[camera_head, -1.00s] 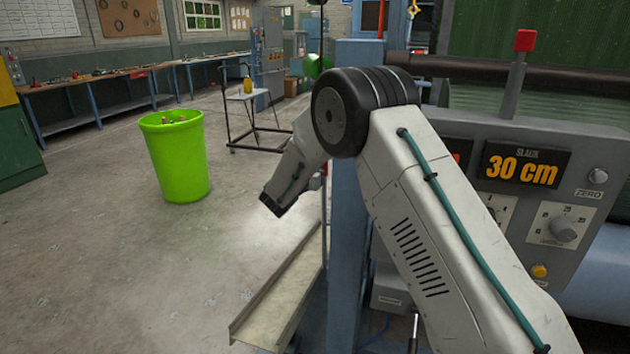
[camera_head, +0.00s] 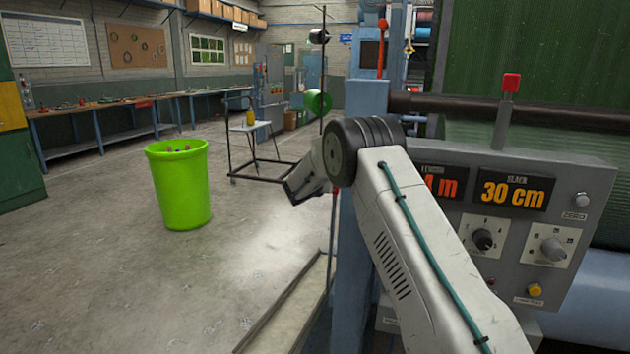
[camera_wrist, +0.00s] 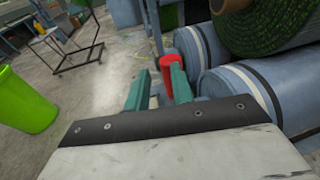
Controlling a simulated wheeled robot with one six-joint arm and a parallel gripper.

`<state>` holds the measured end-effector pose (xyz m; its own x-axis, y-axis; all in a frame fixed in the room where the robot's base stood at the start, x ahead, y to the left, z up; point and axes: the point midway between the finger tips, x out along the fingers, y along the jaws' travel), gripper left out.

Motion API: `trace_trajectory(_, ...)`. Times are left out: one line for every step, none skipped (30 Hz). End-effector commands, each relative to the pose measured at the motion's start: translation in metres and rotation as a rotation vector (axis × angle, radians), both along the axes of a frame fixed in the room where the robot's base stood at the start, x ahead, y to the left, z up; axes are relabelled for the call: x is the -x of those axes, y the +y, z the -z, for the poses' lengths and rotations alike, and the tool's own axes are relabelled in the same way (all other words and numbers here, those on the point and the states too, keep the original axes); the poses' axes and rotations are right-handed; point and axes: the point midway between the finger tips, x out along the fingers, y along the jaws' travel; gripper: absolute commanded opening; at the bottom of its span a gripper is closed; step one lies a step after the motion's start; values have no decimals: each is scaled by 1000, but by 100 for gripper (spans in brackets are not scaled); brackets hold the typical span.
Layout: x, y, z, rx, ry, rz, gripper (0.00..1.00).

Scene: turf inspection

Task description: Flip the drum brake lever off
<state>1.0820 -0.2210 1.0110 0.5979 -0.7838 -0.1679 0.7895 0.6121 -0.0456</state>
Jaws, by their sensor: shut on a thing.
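In the wrist view, my gripper (camera_wrist: 159,76) has its two teal fingers on either side of a red handle (camera_wrist: 168,68), and it is shut on it. The handle looks like the drum brake lever's grip; its lower part is hidden by the fingers. It stands beside the blue-grey rollers. Whether the lever is on or off I cannot tell.
The grey console (camera_head: 520,250) with a "30 cm" display and another red-knobbed lever (camera_head: 511,83) stands at right. A blue post (camera_head: 362,75) stands by my arm. A green bin (camera_head: 180,185) and a wire-frame cart (camera_head: 250,130) are at left. The floor between is open.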

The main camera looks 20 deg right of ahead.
Motion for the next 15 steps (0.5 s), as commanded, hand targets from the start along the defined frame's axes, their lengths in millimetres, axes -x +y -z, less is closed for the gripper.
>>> trace_trajectory(-3,-14,-13,8,-18,3,0)
trace_trajectory(-2,-14,-13,6,-18,4,0)
trace_trajectory(0,-14,-13,5,-18,5,0)
trace_trajectory(1,-13,-13,5,-18,6,0)
trace_trajectory(2,-11,-13,6,-17,6,0)
trace_trajectory(5,-6,-14,7,-16,7,0)
trace_trajectory(7,-1,-16,8,-17,8,0)
trace_trajectory(9,5,-17,9,-17,8,0)
trace_trajectory(12,15,-17,12,-14,6,0)
trace_trajectory(14,24,-19,15,-13,5,0)
trace_trajectory(17,34,-20,17,-12,4,0)
trace_trajectory(20,49,-20,20,-9,0,0)
trace_trajectory(24,60,-21,22,-8,-2,0)
trace_trajectory(29,70,-22,22,-8,-6,0)
trace_trajectory(35,81,-23,24,-7,-8,0)
